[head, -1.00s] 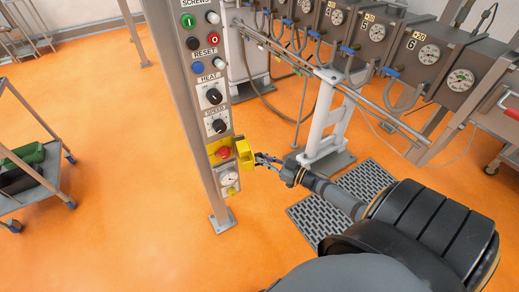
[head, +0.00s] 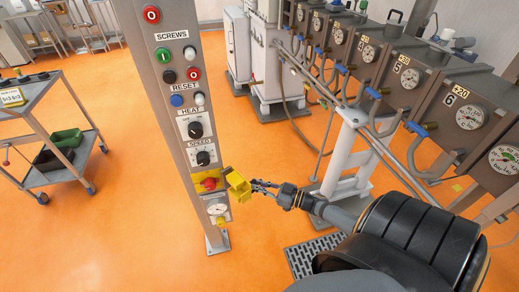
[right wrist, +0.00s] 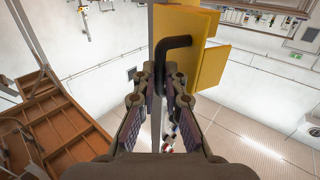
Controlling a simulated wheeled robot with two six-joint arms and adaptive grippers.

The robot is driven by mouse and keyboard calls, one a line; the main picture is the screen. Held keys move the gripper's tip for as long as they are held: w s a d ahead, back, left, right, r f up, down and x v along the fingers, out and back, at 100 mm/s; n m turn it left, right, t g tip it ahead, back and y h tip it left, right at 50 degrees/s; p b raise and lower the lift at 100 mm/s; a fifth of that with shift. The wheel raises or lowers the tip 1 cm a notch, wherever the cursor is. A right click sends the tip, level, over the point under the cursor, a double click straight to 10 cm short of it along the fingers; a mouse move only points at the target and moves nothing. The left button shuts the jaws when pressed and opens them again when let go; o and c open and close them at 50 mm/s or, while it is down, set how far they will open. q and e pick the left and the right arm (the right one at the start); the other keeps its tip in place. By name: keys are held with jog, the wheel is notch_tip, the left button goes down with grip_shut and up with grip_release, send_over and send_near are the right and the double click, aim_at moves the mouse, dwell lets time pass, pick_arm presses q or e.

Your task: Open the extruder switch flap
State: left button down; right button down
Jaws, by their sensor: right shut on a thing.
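The extruder switch flap (head: 239,187) is a yellow cover on the right side of the control post. It stands swung out to the right, away from the yellow switch box, and the red button (head: 209,183) is exposed. In the right wrist view the flap (right wrist: 208,55) is a yellow plate with a bent black handle (right wrist: 174,43). My right gripper (head: 257,186) reaches the flap from the right. In the right wrist view its fingers (right wrist: 161,78) are shut on the handle's lower end. My left gripper is not in view.
The grey control post (head: 185,110) carries buttons and dials above the switch and a small gauge below. A machine with gauges (head: 440,90) and a white stand (head: 345,155) are at the right. A grey cart (head: 45,95) is at the left. Orange floor between cart and post is clear.

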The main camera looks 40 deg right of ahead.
jog(key=shift+w+d, duration=0.1)
dwell(0.3)
jog(key=c, duration=1.4)
grip_release()
jog(key=shift+w+d, duration=0.1)
jog(key=v, duration=0.7)
jog(key=shift+s, duration=0.2)
jog(key=shift+d, duration=0.1)
jog(key=shift+f, duration=0.1)
